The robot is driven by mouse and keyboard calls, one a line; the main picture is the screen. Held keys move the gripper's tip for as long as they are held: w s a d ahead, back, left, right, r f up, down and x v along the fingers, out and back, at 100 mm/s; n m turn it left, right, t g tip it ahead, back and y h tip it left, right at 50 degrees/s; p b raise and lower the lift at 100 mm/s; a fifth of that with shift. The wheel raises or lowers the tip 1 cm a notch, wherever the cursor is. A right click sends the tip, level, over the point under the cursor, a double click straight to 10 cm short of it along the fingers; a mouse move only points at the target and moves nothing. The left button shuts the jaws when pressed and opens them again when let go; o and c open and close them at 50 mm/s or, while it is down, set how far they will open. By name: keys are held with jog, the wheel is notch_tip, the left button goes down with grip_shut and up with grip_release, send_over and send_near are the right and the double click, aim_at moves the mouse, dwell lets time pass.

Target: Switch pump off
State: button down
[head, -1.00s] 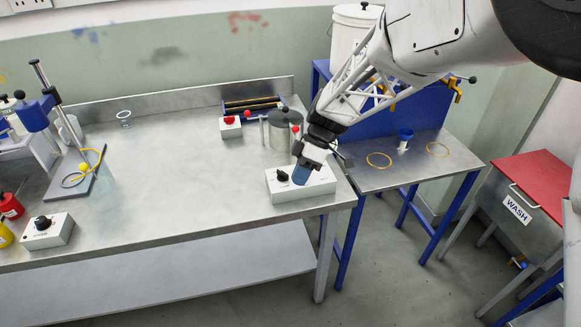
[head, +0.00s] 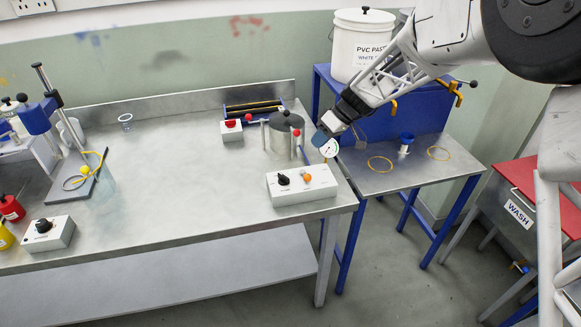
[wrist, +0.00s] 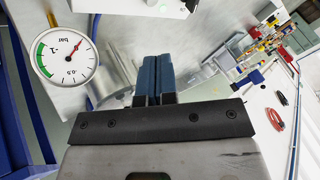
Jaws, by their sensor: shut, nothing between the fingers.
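A white control box (head: 300,186) sits at the right front corner of the steel bench. It carries a black rotary knob (head: 283,179) and an orange lamp or button (head: 307,177); their labels are too small to read. My gripper (head: 321,137) is above and behind this box, apart from it, near a round white gauge (head: 329,148). In the wrist view the blue fingers (wrist: 155,78) are pressed together and empty. The gauge (wrist: 66,52) is marked in bar, with a green band and a red needle pointing up and right, off the band.
A lidded steel pot (head: 285,130) stands behind the control box. A box with a red button (head: 231,128) is at the back, and another knob box (head: 48,233) at the left front. The bench middle is clear. A side table (head: 405,172) holds yellow rings.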

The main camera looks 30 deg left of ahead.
jog(key=shift+f, duration=0.1)
send_near(292, 174)
jog(key=a+f, duration=0.2)
jog(key=s+a+f, duration=0.1)
jog(key=f, duration=0.1)
jog(key=shift+a+f, duration=0.1)
jog(key=shift+a, duration=0.3)
jog(key=s, duration=0.1)
jog(key=s+a, duration=0.1)
jog(key=shift+s+f, duration=0.15)
jog(key=shift+s, duration=0.2)
jog(key=shift+s+a, duration=0.15)
jog(key=shift+s, duration=0.55)
